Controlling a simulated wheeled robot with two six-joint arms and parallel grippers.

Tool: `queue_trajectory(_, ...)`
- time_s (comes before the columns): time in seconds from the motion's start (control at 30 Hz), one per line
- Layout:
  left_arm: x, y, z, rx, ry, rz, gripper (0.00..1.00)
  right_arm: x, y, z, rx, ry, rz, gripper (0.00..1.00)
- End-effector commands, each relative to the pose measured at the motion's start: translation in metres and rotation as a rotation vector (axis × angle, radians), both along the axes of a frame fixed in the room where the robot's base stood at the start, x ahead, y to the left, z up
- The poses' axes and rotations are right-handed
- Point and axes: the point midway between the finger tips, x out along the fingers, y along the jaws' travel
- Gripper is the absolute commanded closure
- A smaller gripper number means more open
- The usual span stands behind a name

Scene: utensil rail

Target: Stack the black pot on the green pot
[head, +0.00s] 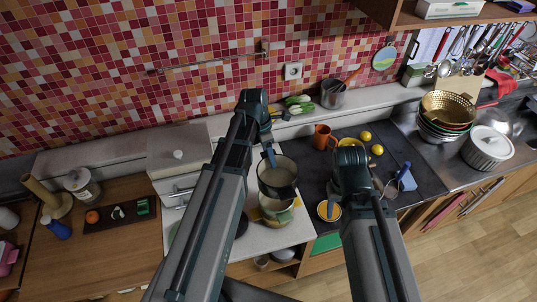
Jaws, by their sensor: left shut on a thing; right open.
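The black pot (277,182) is in the middle of the head view, upright, with its open top and pale inside showing. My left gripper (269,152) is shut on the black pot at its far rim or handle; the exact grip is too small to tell. The green pot (278,214), pale green, shows just below the black pot in the picture and is partly hidden by it. I cannot tell whether the two pots touch. My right gripper (343,192) is open and empty over the dark counter, to the right of the pots.
An orange mug (323,137), yellow lemons (377,149) and a blue object (406,179) stand on the dark counter (425,178). A small bowl with orange contents (329,210) lies near the front edge. A steel utensil pot (333,94) stands at the back. A rail (210,63) is on the tiled wall.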

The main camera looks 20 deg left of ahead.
Motion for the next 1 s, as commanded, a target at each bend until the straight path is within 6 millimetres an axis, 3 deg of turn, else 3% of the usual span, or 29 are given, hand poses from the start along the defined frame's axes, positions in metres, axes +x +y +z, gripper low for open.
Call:
queue_trajectory(0.27, 0.0, 0.0, -0.01, 0.0, 0.0, 0.0, 1.0, 0.0, 0.0, -0.01, 0.0, 0.0, 0.001, 0.5)
queue_trajectory(0.8, -0.001, 0.0, -0.055, 0.0, 0.0, 0.0, 1.0, 0.0, 0.0, -0.055, -0.001, -0.001, 0.008, 0.5)
queue_trajectory(1.0, -0.001, 0.0, -0.058, 0.0, 0.0, 0.0, 1.0, 0.0, 0.0, -0.059, -0.001, -0.001, 0.009, 0.5)
